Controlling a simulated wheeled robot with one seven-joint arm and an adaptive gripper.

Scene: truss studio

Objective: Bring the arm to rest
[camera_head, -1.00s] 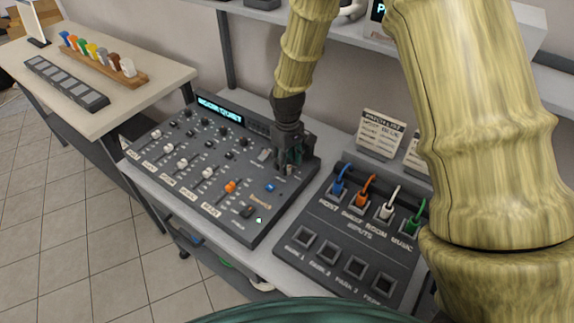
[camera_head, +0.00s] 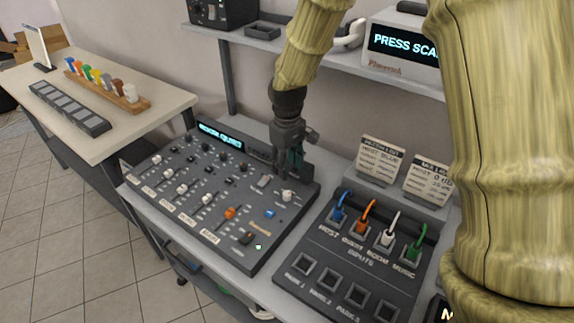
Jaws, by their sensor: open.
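My arm comes down from the top of the view, and my gripper (camera_head: 283,176) hangs over the back right part of the grey mixing console (camera_head: 225,205). The gripper points downward and is open, with nothing seen between its fingers. A white knob (camera_head: 287,196) on the console shows just below and to the right of the fingers. I cannot tell whether the fingertips touch the console. A large link of my arm covers the right side of the view.
A patch box (camera_head: 345,260) with several coloured plugs stands right of the console, with note cards (camera_head: 381,157) behind it. A shelf (camera_head: 270,42) above holds a device with a lit screen (camera_head: 402,45). A side table (camera_head: 130,120) at left carries a rack of coloured plugs (camera_head: 105,85).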

